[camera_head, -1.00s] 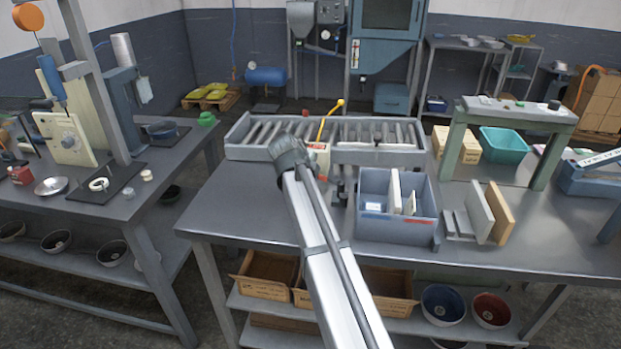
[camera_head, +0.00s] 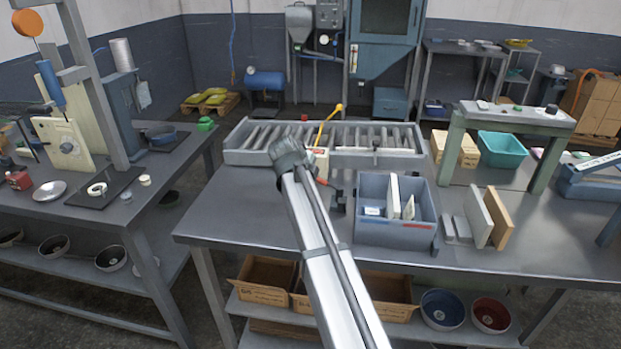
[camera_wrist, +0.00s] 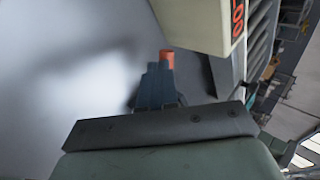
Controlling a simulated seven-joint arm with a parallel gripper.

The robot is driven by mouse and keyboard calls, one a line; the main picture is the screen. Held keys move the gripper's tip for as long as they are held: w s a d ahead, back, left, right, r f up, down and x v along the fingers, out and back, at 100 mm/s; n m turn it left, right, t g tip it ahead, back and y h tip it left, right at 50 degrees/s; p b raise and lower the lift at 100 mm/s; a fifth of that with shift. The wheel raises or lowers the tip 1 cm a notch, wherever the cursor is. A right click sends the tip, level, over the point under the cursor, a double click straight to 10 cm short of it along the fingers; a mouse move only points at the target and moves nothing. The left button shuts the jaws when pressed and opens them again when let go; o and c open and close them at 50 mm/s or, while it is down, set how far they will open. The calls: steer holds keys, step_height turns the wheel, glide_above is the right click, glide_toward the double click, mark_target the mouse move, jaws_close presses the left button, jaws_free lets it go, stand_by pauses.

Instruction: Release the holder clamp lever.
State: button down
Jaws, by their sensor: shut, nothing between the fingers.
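My gripper shows in the wrist view (camera_wrist: 160,78) with its dark fingers together and nothing between them. A red-orange tip (camera_wrist: 167,59) shows right at the fingertips; I cannot tell if they touch. In the head view a red-handled lever (camera_head: 323,183) with a dark clamp part (camera_head: 338,197) sits just right of my wrist, above the table. It looks like the clamp lever, with its handle pointing left toward my gripper. My wrist hides the fingers in the head view. The holder itself is not clearly visible.
A cream box with red digits (camera_wrist: 212,18) stands close beside the fingers. A grey-blue bin (camera_head: 395,235) with upright plates stands to the right. The table's left front is clear.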

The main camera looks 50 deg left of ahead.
steer(key=a+v, duration=0.1)
steer(key=v, duration=0.8)
steer(key=shift+s+r, duration=0.2)
steer(key=shift+s, duration=0.3)
